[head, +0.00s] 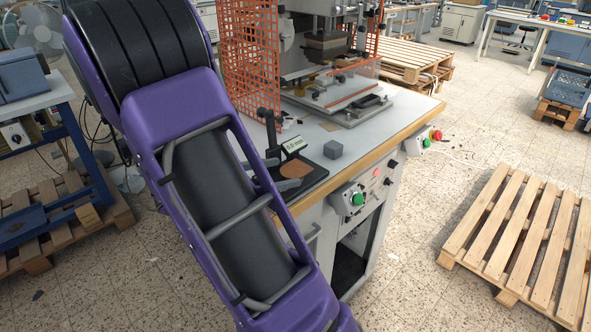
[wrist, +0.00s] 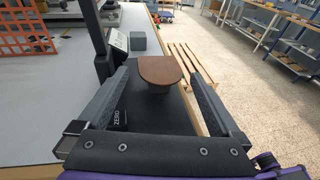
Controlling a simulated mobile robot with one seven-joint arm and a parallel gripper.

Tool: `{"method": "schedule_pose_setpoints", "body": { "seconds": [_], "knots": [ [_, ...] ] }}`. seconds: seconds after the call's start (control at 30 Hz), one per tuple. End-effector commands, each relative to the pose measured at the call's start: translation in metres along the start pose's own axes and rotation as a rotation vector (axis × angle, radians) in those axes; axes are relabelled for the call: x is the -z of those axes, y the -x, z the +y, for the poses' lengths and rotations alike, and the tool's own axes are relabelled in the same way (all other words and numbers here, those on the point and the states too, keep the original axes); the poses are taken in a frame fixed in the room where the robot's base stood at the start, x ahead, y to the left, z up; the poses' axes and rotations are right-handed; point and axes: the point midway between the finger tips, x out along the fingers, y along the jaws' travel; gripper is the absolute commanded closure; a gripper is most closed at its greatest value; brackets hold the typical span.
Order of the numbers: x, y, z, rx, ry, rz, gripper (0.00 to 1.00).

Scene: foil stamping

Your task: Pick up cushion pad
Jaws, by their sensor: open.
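A flat brown pad with a rounded front edge, seemingly the cushion pad (wrist: 160,69), sits on a short dark pedestal over a black base plate (head: 311,182). In the head view the brown pad (head: 298,168) shows near the bench's front edge. My gripper (wrist: 160,78) is open, with one finger on each side of the pad in the wrist view. I see no contact with the pad. In the head view my arm hides most of the gripper; its finger ends (head: 290,172) show beside the pad.
A black post with a display (head: 293,144) rises close to the left finger. A grey block (head: 333,150) stands just beyond on the bench (head: 372,142). The stamping press (head: 323,50) with orange mesh guards (head: 249,60) is behind. Wooden pallets (head: 530,240) lie on the floor.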

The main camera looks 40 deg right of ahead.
Motion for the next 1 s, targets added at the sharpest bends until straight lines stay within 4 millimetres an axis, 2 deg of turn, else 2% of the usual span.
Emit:
{"method": "schedule_pose_setpoints", "body": {
  "seconds": [0.13,0.4,0.47,0.8,0.83,0.87,1.0],
  "knots": [
    [0.0,-0.018,-0.001,0.001,0.0,0.0,0.0],
    [0.0,-0.022,0.0,-0.001,0.0,0.0,0.0],
    [0.0,-0.022,0.0,-0.001,0.0,0.0,0.09],
    [0.0,-0.021,0.0,-0.001,0.0,0.0,0.7],
    [0.0,-0.021,0.0,-0.001,0.0,0.0,0.72],
    [0.0,-0.021,0.0,0.0,0.0,0.0,0.81],
    [0.0,-0.021,0.0,0.0,0.0,0.0,0.82]
  ]
}}
